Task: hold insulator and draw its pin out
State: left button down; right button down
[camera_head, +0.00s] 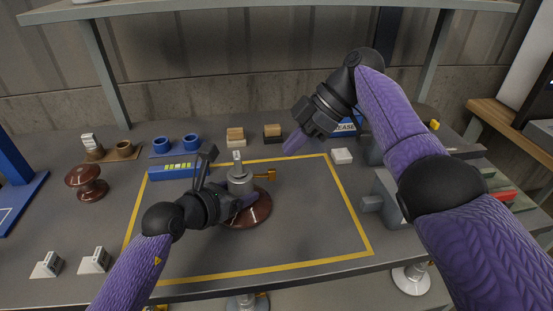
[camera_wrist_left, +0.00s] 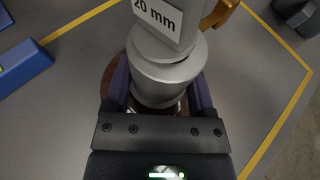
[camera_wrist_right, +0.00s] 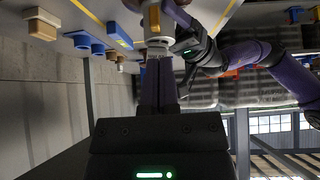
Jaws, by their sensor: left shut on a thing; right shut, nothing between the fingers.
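The insulator stands in the yellow-outlined area, with a grey metal cap (camera_head: 240,184) above a brown disc (camera_head: 258,212). A golden pin (camera_head: 265,175) sticks out of the cap's right side; it also shows at the top of the left wrist view (camera_wrist_left: 219,14). My left gripper (camera_head: 245,199) is shut on the cap, one finger on each side of it. A "20 mm" label (camera_wrist_left: 157,14) tops the cap. My right gripper (camera_head: 290,145) is shut and empty, above and right of the pin, apart from it. Its fingers also show in the right wrist view (camera_wrist_right: 159,85).
Blue cups (camera_head: 190,141), wooden blocks (camera_head: 235,135) and a white block (camera_head: 342,156) line the back. A grey vise-like block (camera_head: 385,200) stands at the right. The outlined area's right half is clear.

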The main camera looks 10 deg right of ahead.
pick_arm(q)
jog(key=shift+s+d+f, duration=0.1)
pick_arm(e)
jog(key=v, duration=0.4)
jog(key=shift+a+r, duration=0.1)
